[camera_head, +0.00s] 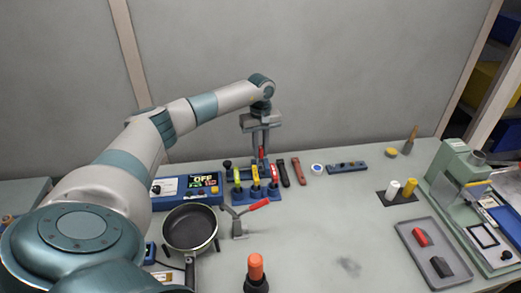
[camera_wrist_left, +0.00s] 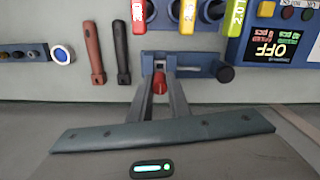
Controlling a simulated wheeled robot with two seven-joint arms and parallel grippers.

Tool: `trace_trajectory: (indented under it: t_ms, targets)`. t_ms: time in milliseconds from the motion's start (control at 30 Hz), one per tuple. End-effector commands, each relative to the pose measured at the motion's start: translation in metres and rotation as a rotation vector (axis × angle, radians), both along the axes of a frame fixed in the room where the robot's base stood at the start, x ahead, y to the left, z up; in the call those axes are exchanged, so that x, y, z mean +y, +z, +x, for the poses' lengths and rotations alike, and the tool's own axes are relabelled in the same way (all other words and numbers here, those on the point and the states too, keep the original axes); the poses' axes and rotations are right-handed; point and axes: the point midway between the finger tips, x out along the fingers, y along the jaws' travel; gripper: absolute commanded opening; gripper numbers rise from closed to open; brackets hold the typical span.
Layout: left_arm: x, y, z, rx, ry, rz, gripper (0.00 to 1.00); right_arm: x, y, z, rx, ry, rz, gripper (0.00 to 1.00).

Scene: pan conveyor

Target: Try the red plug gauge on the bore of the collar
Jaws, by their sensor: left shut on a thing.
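My left gripper (camera_head: 261,150) points down behind the blue rack. In the left wrist view its fingers (camera_wrist_left: 160,100) close around a small red piece (camera_wrist_left: 160,83); whether this is the red plug gauge I cannot tell. The piece is at a blue fixture (camera_wrist_left: 190,65) with a dark knob; contact is unclear. The rack (camera_head: 262,196) holds a red-handled piece (camera_head: 274,174), a yellow one (camera_head: 255,175) and a green one (camera_head: 237,177), with numbers on their handles. I cannot make out the collar or its bore clearly. My right gripper is not in view.
A dark bar (camera_head: 284,174) and a red-brown bar (camera_head: 298,171) lie right of the rack. A pan (camera_head: 190,230) and a red-handled clamp (camera_head: 240,222) stand nearer. A grey tray (camera_head: 421,263) and a green machine (camera_head: 455,180) are at right. The middle right table is mostly clear.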

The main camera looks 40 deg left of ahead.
Motion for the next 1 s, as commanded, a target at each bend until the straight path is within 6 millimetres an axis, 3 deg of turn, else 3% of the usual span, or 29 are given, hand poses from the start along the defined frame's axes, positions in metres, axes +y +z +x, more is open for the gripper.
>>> trace_trajectory:
  t_ms: [1000]
  targets:
    - [-0.0001,-0.0076,0.0,0.0,0.0,0.0,0.0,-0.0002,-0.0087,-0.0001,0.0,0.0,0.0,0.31]
